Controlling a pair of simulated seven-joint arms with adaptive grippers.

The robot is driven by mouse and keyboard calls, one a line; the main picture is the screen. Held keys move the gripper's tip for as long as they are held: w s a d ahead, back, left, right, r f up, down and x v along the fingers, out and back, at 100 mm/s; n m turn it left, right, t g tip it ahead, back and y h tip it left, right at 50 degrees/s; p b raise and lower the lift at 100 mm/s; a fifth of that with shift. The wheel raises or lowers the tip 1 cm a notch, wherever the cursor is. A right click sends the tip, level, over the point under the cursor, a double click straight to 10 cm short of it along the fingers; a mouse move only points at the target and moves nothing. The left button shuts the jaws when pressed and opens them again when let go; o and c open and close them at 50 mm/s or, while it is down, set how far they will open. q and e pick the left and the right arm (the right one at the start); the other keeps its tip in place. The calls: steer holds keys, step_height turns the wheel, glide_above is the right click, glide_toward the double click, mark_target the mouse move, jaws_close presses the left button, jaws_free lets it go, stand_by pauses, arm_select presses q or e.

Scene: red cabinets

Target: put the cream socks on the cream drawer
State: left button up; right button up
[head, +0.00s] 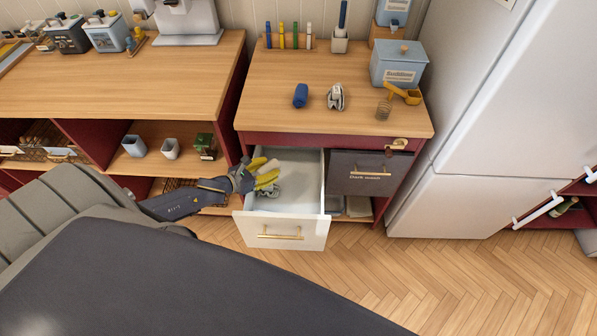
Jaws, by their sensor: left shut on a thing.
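The cream drawer (255,228) is pulled open below the counter and has a gold handle. My left gripper (267,174), with yellow fingers, is over the left inside of the drawer. It is shut on a small pale bundle (269,166), which I take to be the cream socks; the fingers partly cover it. A grey-white patterned bundle (271,191) lies in the drawer just below the fingers. My right gripper is not in view.
On the counter (262,110) lie a blue roll (300,95) and a grey-white bundle (336,97). A white fridge (455,205) stands at right. The drawer's right side is clear.

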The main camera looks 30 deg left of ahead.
arm_select(q)
steer(key=x, duration=0.5)
steer(key=f+x, duration=0.1)
steer(key=x, duration=0.9)
steer(key=shift+s+a+f, duration=0.15)
steer(key=shift+s+f, duration=0.15)
steer(key=shift+f, duration=0.35)
